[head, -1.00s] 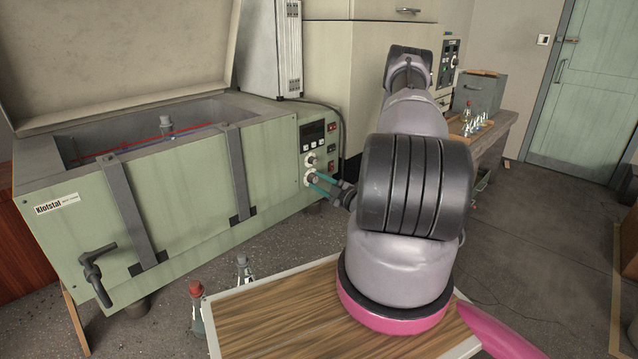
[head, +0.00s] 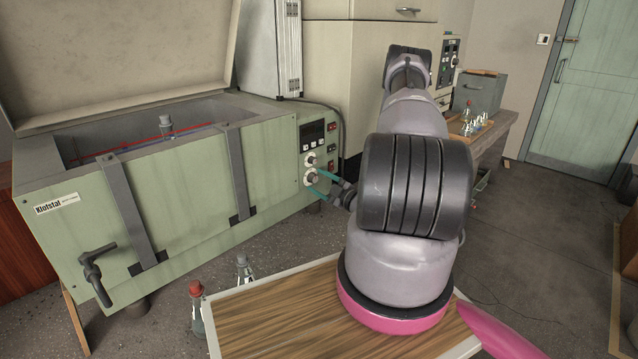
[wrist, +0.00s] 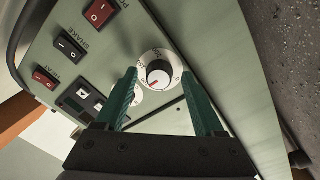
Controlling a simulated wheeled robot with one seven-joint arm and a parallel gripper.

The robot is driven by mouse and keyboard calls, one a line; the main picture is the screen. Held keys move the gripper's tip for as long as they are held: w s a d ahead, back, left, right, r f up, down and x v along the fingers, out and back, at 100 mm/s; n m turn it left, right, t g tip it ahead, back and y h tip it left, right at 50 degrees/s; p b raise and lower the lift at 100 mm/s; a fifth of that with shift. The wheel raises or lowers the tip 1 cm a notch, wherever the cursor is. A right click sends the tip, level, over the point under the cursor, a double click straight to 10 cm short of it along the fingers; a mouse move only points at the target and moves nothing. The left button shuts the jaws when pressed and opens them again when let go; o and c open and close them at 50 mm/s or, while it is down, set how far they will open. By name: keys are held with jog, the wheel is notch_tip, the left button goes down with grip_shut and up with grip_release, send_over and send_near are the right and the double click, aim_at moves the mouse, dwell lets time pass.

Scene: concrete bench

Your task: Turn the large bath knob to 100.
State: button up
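The large bath knob (head: 312,178) is the lower of two knobs on the control panel at the right end of the green bath (head: 185,185).
Rocker switches (wrist: 69,47) and a small display (head: 312,134) share the panel. The bath lid (head: 120,50) stands open. A wooden-topped table (head: 265,325) is below my arm, with a red-capped bottle (head: 196,300) beside it.

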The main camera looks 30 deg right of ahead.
jog(key=v, duration=1)
jog(key=shift+s, duration=0.45)
